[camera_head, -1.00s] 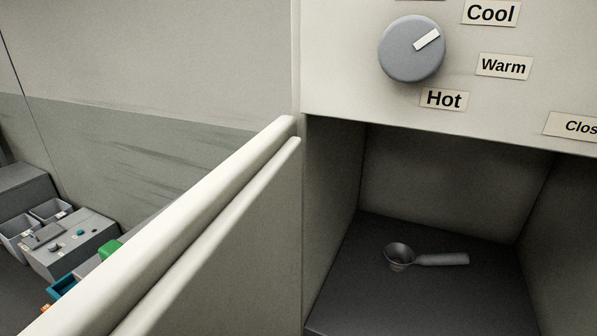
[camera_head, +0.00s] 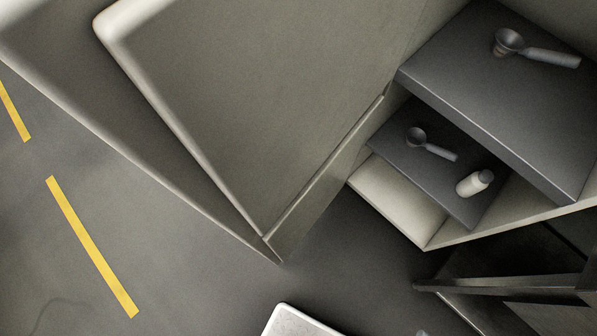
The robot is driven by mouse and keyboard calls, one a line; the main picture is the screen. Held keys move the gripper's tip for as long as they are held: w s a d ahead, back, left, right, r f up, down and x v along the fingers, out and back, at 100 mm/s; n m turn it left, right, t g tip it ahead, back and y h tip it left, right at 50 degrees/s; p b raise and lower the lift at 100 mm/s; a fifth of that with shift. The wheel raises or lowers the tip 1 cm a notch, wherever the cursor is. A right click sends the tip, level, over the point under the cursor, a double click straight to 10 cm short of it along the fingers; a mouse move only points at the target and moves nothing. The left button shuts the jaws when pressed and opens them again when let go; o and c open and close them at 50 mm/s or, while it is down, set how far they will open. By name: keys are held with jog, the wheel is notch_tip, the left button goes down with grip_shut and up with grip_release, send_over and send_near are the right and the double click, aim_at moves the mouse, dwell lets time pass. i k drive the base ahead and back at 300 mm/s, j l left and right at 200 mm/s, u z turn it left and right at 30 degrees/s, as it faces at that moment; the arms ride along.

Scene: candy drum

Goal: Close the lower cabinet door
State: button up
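The cabinet door (camera_head: 260,90) is a large grey-beige panel with a raised, round-cornered inner face. It stands open, swung out to the left of the cabinet opening. Its bottom corner shows at the lower middle, above the dark floor. The open cabinet at the right shows a dark upper shelf (camera_head: 480,95) and a lower dark shelf (camera_head: 395,140). My gripper is not recognisable in this view, so its opening and its place relative to the door are hidden.
A metal scoop (camera_head: 510,43) lies on the upper shelf. Another scoop (camera_head: 417,138) and a white bottle (camera_head: 473,183) lie on the lower one. Dark angular parts (camera_head: 510,285) fill the lower right. Grey floor with yellow stripes (camera_head: 90,245) is clear at left.

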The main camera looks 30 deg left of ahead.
aim_at(290, 228)
jog(key=k+j, duration=0.25)
jog(key=j, duration=0.15)
jog(key=k+j, duration=0.25)
jog(key=j, duration=0.15)
jog(key=i+j, duration=0.1)
jog(key=j, duration=0.5)
jog(key=i+j+z, duration=0.1)
jog(key=j, duration=0.2)
jog(key=i, duration=0.05)
